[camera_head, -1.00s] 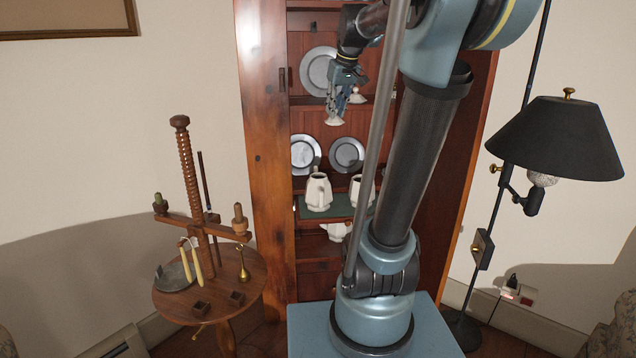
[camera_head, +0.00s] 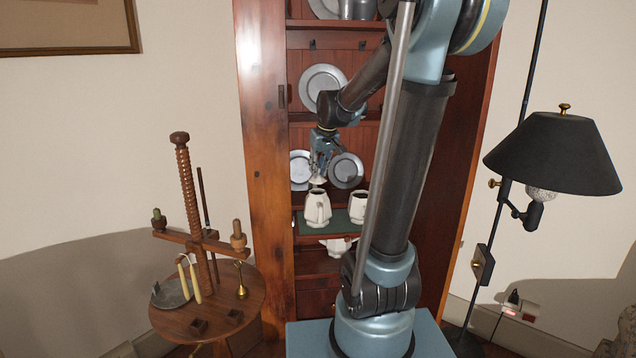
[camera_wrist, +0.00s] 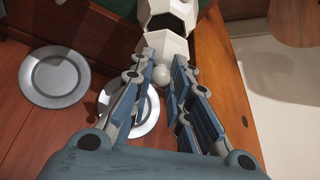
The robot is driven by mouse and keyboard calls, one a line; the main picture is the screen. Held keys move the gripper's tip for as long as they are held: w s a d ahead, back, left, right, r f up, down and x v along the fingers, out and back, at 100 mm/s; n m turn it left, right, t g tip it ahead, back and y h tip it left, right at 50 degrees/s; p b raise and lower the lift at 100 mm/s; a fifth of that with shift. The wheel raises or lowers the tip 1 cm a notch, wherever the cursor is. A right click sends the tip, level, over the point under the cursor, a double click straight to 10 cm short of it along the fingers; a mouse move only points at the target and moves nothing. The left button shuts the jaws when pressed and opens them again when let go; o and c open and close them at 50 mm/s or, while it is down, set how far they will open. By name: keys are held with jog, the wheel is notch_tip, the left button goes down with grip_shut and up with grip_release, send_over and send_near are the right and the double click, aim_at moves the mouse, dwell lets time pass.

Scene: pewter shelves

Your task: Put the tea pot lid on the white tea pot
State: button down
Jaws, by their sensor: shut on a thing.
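My gripper (camera_head: 322,158) is shut on the white tea pot lid (camera_head: 318,181). The lid hangs just above a white faceted pot (camera_head: 317,209) on the green-topped shelf of the cupboard. In the wrist view my fingers (camera_wrist: 163,66) pinch the lid's round knob, and the pale faceted lid (camera_wrist: 166,46) shows beyond the fingertips. The pot (camera_wrist: 160,6) with its dark opening is close past the lid. Whether lid and pot touch, I cannot tell from these views.
A second white pot (camera_head: 357,209) stands to the right of the first, and another white vessel (camera_head: 337,246) sits lower. Pewter plates (camera_head: 346,170) stand behind my gripper. The cupboard's wooden side (camera_head: 262,160) bounds the left. A candle stand table (camera_head: 205,309) is further left.

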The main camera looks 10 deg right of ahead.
aim_at(319, 176)
jog(key=shift+f, duration=2.15)
jog(key=c, duration=1.5)
grip_release()
jog(key=v, duration=1.1)
jog(key=s+d+f+m, duration=0.1)
jog(key=s+f, duration=0.5)
jog(key=s, duration=0.3)
jog(key=s+d+f+m+g+h, duration=0.1)
jog(key=s+d+f, duration=0.1)
jog(key=s+f, duration=0.4)
jog(key=s+d+f+m+g, duration=0.1)
jog(key=s+d+f, duration=0.1)
jog(key=s+f, duration=0.5)
jog(key=shift+s+d, duration=0.2)
jog(key=shift+s, duration=2.55)
